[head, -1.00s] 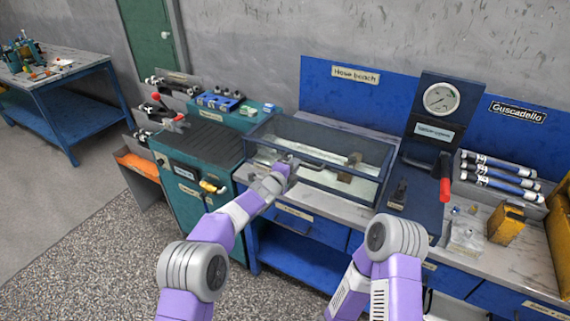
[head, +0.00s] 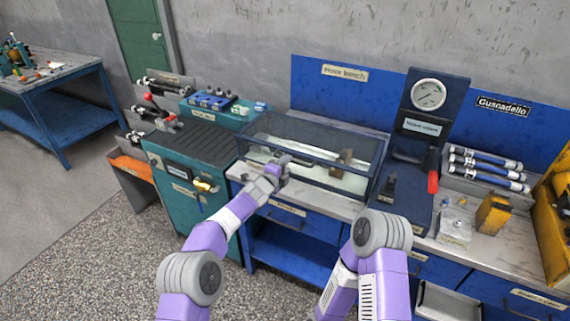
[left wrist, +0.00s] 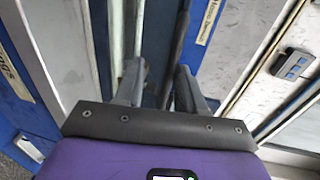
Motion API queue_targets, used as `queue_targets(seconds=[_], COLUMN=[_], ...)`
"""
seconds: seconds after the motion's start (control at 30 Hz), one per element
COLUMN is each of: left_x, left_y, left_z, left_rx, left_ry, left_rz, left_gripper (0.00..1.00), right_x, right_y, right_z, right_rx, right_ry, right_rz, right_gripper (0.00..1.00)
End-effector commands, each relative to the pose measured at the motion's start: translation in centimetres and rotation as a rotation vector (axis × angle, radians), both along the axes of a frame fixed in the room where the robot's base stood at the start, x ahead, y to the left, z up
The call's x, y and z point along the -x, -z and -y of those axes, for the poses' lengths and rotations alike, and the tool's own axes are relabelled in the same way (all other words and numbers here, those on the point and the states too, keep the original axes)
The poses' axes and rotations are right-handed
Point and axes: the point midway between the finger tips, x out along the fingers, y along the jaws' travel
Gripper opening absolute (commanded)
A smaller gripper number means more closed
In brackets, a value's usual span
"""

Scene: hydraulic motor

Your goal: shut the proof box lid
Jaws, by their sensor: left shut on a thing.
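The proof box (head: 360,181) is a long clear-walled box with a dark frame, standing on the bench. Its dark-edged clear lid (head: 325,128) is at the top; I cannot tell how far open it is. A brown block (head: 343,160) shows through the glass. My left gripper (head: 281,165) is at the front of the box, left of its middle. In the left wrist view, the left gripper (left wrist: 160,85) has a dark bar (left wrist: 180,45) between its fingers and is shut on it. My right arm is low at the right, and its gripper is out of view.
A gauge stand (head: 430,105) with a red-handled lever (head: 433,180) stands right of the box. Steel cylinders (head: 485,165) and a yellow block (head: 492,213) lie farther right. A green cabinet (head: 190,190) adjoins the left side. Floor is clear at the left front.

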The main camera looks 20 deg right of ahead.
Motion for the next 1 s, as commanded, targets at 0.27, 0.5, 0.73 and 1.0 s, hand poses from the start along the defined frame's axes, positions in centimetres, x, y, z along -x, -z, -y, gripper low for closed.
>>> queue_targets(seconds=[0.27,0.5,0.73,1.0], left_x=[0.1,0.4,1.6,3.8], left_y=[1.9,1.8,1.4,-0.1], left_z=[-0.2,-0.2,-1.1,-3.3], left_rx=[-0.022,-0.02,-0.02,-0.01], left_ry=[-0.004,-0.002,0.001,-0.002], left_rz=[-0.03,-0.029,-0.025,-0.015], left_gripper=[0.38,0.38,0.38,0.38], right_x=[0.0,0.0,0.0,0.0], right_y=[0.1,0.2,1.3,1.9], right_z=[0.0,0.0,0.0,0.0], right_rx=[0.0,0.0,0.0,0.0], right_ry=[0.0,0.0,0.0,0.0], right_rz=[0.0,0.0,0.0,0.0], right_gripper=[0.43,0.43,0.43,0.43])
